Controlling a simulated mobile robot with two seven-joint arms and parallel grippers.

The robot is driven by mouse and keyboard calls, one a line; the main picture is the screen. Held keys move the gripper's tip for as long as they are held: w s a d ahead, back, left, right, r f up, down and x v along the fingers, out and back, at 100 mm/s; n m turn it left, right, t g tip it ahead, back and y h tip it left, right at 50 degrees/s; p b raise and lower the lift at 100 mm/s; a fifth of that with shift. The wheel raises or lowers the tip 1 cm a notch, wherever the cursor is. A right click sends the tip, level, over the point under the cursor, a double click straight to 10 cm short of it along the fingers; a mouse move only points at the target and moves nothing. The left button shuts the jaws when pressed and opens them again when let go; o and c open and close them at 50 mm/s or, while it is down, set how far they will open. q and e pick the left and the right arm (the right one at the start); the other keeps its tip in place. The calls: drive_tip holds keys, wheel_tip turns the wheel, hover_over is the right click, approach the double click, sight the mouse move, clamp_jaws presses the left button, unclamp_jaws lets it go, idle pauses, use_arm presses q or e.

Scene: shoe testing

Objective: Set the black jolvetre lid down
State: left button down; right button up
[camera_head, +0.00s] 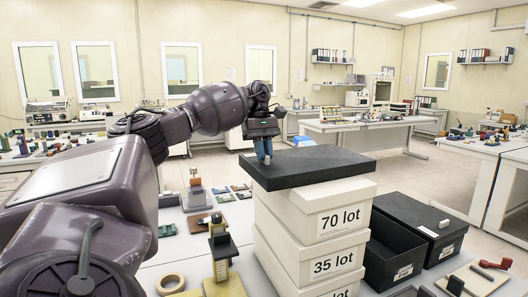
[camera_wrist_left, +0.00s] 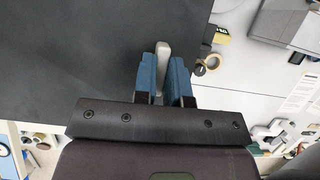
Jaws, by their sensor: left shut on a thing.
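The black lid (camera_head: 315,165) is a flat dark slab. It lies level over the top white box (camera_head: 300,212) marked "70 lot"; I cannot tell whether it rests on it or is just above. In the left wrist view the lid (camera_wrist_left: 70,60) fills the upper left. My left gripper (camera_head: 264,158) points down at the lid's far left part. Its blue fingers (camera_wrist_left: 164,80) are shut on a pale grey tab (camera_wrist_left: 163,52) at the lid's edge. My right gripper is not in view.
Below the top box is another white box (camera_head: 320,258) marked "35 lot". An open black box (camera_head: 395,250) and a lidded black box (camera_head: 425,225) stand to the right. A tape roll (camera_head: 170,284) and a small yellow-and-black device (camera_head: 221,250) are at the front left.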

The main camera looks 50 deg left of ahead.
use_arm(q)
drive_tip(key=c, duration=1.1)
unclamp_jaws()
drive_tip(key=shift+r, duration=0.25)
drive_tip(key=p+v, duration=0.1)
drive_tip(key=v, duration=0.4)
drive_tip(key=shift+w+r+p, duration=0.1)
drive_tip(key=shift+r+p, duration=0.1)
drive_tip(key=shift+p, duration=0.15)
drive_tip(key=shift+a+r, duration=0.2)
drive_tip(key=shift+r, duration=0.1)
drive_tip(key=shift+a+r, duration=0.1)
drive_tip(key=shift+r, duration=0.15)
drive_tip(key=shift+v, duration=1.8)
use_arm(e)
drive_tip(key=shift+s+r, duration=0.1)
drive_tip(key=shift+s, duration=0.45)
